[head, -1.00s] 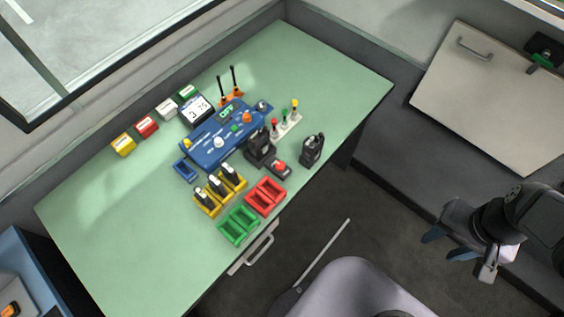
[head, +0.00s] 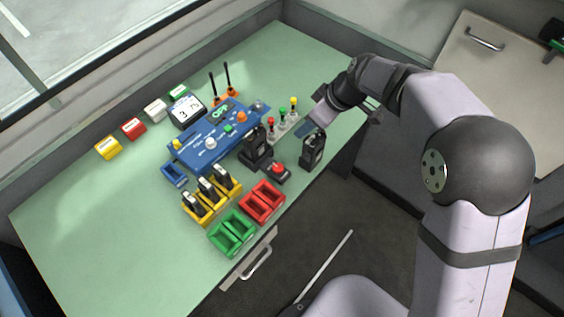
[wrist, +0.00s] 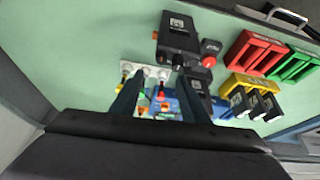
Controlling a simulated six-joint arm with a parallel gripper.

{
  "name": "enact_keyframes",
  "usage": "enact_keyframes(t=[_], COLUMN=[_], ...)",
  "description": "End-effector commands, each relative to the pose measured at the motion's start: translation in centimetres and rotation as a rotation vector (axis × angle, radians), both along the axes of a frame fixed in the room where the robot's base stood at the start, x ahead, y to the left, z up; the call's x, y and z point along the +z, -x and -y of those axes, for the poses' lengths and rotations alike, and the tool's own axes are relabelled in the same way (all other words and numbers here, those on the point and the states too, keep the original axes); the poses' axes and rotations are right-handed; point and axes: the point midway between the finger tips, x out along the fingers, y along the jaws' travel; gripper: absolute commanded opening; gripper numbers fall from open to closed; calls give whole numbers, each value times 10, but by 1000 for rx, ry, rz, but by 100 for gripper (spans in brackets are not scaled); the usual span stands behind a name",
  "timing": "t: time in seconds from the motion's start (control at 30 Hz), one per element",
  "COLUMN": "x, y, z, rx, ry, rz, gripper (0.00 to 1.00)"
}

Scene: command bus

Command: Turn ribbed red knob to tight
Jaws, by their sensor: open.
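A white strip (head: 284,127) on the green table carries a red knob (head: 271,121), a green knob (head: 282,111) and a yellow knob (head: 293,101). Ribbing on the red knob is too small to make out. Another red round top (head: 278,169) sits on a small dark box; it also shows in the wrist view (wrist: 210,60). My gripper (head: 305,128) is at the right of the strip, above the table.
A blue panel (head: 190,153) with several knobs lies left of the strip. Black radios (head: 313,150) stand close to my gripper. Yellow holders (head: 205,212), red bins (head: 262,202) and green bins (head: 232,232) are at the front.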

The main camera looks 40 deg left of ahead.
Motion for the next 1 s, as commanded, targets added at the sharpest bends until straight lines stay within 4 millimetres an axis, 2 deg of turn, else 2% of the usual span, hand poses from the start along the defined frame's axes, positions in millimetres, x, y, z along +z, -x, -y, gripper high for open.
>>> enact_keyframes(t=[0.2, 0.4, 0.57, 0.77, 1.0], x=[-9, -13, -15, -17, -37], y=[43, 69, 77, 79, 85], z=[3, 9, 11, 11, 6], rx=[385, 632, 718, 729, 728], ry=[45, 49, 45, 46, 48], rz=[11, 8, 7, 7, 4], gripper=[41, 41, 41, 41, 41])
